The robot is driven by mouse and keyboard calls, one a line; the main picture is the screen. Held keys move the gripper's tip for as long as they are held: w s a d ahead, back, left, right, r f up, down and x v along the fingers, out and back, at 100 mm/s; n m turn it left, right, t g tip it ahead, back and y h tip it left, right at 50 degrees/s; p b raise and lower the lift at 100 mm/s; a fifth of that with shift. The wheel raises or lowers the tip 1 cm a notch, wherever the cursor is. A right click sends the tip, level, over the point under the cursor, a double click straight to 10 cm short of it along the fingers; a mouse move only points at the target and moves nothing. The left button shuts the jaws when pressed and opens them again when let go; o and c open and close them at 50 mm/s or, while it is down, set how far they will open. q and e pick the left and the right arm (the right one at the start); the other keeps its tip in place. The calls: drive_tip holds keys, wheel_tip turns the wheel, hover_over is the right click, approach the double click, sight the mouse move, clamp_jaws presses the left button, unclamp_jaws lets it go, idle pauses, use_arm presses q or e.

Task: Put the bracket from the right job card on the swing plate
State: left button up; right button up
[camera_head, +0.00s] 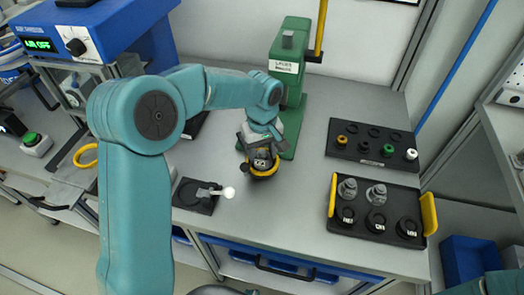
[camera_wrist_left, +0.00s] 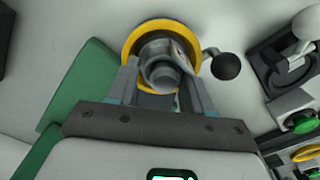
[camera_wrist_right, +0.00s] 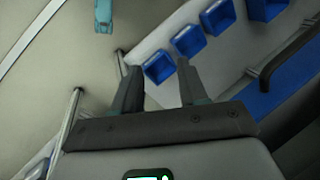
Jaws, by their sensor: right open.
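My left gripper (camera_head: 262,147) is low in front of the green press, over a dark round part with a yellow ring (camera_head: 263,174). In the left wrist view its fingers (camera_wrist_left: 160,75) stand either side of a grey metal piece inside the yellow ring (camera_wrist_left: 133,42). I cannot tell whether they press on it. A dark ball knob (camera_wrist_left: 227,66) sticks out beside the ring. In the right wrist view my right gripper (camera_wrist_right: 158,72) is open and empty, above the floor side. I cannot make out which parts are the bracket, job card or swing plate.
A green press (camera_head: 290,60) stands behind. A black plate with a white-knobbed lever (camera_head: 185,194) lies left of the ring. A black tray with coloured rings (camera_head: 345,150) and a yellow-handled tray (camera_head: 350,228) with metal parts lie right. Blue bins (camera_wrist_right: 158,66) are below.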

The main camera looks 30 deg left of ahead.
use_arm(q)
drive_tip(key=shift+r, duration=0.25)
wheel_tip(320, 180, up, 12)
drive_tip(key=shift+p, duration=0.4)
drive_tip(key=shift+s, duration=0.1)
idle(0.3)
